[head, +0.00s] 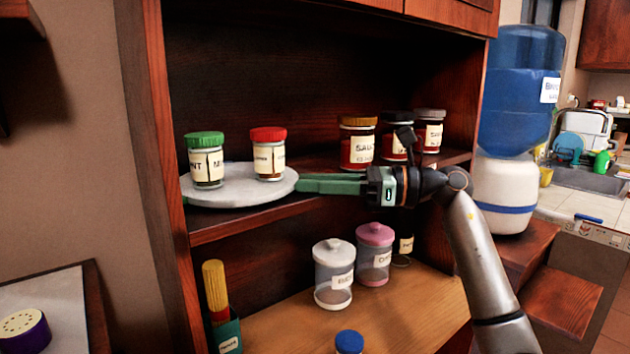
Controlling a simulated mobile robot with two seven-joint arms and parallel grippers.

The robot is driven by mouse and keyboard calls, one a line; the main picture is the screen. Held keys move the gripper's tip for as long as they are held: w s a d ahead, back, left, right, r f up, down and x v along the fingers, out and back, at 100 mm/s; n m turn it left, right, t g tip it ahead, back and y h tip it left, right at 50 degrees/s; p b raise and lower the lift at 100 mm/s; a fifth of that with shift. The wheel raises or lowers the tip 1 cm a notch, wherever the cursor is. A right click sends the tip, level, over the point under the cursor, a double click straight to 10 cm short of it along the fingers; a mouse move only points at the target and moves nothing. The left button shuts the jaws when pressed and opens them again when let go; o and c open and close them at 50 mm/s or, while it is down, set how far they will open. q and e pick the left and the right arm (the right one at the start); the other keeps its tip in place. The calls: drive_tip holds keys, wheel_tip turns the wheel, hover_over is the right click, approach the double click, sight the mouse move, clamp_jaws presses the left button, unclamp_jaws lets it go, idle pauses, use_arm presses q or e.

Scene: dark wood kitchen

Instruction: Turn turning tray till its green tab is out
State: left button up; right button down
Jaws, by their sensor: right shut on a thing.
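The turning tray (230,197) is a round, pale grey plate on the upper shelf at its left end, its front edge reaching the shelf edge. A green-lidded jar (206,165) and a red-lidded jar (269,158) stand upright on it. My right gripper (303,184) comes in from the right, level with the tray, and is shut at the tray's right rim. Long green parts run from the gripper to the rim; I cannot tell a green tab apart from the fingers there. My left gripper is not in view.
Several dark jars (358,148) stand on the upper shelf behind my right arm. Lidded canisters (333,279) stand on the lower shelf. The cabinet's left side panel (150,130) is close to the tray. A blue water dispenser (520,90) stands at the right.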

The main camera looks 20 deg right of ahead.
drive_tip(key=shift+f, duration=0.1)
drive_tip(key=c, duration=0.7)
unclamp_jaws()
drive_tip(key=b+v, duration=0.1)
drive_tip(key=v, duration=1.1)
drive_tip(key=shift+s+d, duration=0.1)
drive_tip(key=shift+d, duration=0.1)
drive_tip(key=shift+c, duration=0.2)
